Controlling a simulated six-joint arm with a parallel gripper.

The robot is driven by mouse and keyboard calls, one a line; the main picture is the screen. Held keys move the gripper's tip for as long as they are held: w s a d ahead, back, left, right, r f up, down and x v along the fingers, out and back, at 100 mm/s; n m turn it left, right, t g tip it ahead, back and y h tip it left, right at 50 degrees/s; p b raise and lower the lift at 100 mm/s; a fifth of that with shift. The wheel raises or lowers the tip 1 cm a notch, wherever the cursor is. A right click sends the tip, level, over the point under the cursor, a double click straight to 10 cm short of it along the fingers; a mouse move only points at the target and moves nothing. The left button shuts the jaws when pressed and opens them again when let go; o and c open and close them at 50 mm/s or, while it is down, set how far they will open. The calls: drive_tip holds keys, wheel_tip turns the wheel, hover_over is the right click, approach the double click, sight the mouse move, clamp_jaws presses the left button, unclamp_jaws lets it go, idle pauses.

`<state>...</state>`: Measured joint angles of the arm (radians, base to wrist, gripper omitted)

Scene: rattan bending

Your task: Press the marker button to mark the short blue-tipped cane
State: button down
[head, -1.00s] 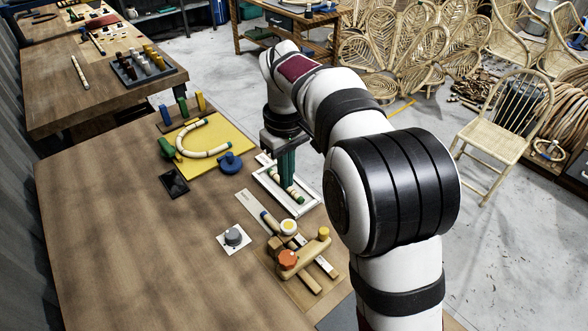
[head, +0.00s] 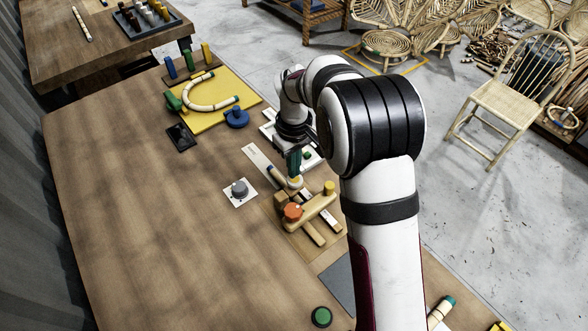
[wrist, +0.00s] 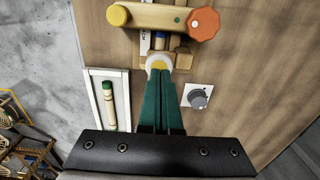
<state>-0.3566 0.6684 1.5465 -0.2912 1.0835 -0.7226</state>
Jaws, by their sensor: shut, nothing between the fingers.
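The marker button (wrist: 160,57), a yellow cap in a white ring, sits beside the wooden jig; it also shows in the head view (head: 295,183). My gripper (wrist: 159,70) is shut and empty, its green fingers pointing down at the button. The tips overlap the cap in the wrist view, and I cannot tell if they touch it. In the head view my gripper (head: 294,173) hides part of the button. The short blue-tipped cane (head: 275,173) lies along the ruler at the jig; its blue end also shows in the wrist view (wrist: 159,40), and much of it is hidden.
The jig's wooden arm has an orange knob (wrist: 204,24) and a yellow knob (wrist: 119,15). A white tray (wrist: 92,100) holds a green-tipped cane. A grey knob on a white plate (wrist: 198,97) stands nearby. The table's left side (head: 130,220) is clear.

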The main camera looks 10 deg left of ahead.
drive_tip(key=shift+f, duration=0.75)
drive_tip(key=shift+f, duration=1.15)
wheel_tip(320, 180, up, 15)
drive_tip(key=shift+f, duration=0.15)
